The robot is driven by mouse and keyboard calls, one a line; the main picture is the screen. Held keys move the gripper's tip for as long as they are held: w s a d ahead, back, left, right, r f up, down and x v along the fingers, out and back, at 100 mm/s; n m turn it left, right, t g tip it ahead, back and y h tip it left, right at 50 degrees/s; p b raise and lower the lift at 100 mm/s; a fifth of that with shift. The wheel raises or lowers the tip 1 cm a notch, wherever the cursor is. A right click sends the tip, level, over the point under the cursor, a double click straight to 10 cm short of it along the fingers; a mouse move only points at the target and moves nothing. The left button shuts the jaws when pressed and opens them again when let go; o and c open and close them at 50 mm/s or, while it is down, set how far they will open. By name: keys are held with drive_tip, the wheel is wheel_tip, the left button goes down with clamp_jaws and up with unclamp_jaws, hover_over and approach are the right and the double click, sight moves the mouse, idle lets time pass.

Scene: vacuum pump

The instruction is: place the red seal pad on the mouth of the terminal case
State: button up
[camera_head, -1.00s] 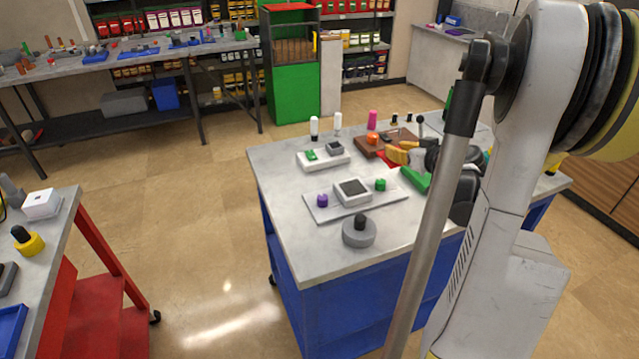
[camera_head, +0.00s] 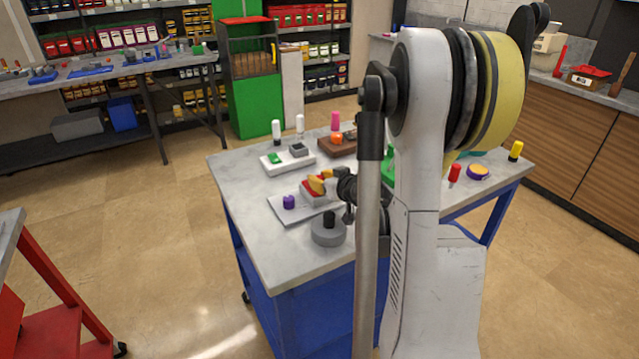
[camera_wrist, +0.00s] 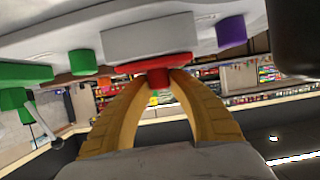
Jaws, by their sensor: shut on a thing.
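My gripper (camera_head: 319,184) has yellow fingers that are shut on the small knob of the red seal pad (camera_head: 308,190). The pad is over the mouth of the white terminal case (camera_head: 318,201) on the cart. In the wrist view, whose picture is upside down, the fingers (camera_wrist: 158,82) pinch the red knob and the red pad (camera_wrist: 150,64) lies flat along the case's upper edge (camera_wrist: 150,36). The pad touches the case or is very close to it; I cannot tell which. The case's mouth is hidden by the pad.
The case stands on a grey plate (camera_head: 285,209) with a purple knob (camera_head: 289,202). The wrist view also shows a green knob (camera_wrist: 83,62). A grey disc with a black knob (camera_head: 328,233) is in front. A white tray (camera_head: 275,165) and a brown board (camera_head: 332,150) lie behind.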

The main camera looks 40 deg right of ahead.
drive_tip(key=o, duration=0.5)
drive_tip(key=shift+f, duration=0.15)
drive_tip(key=o, duration=0.4)
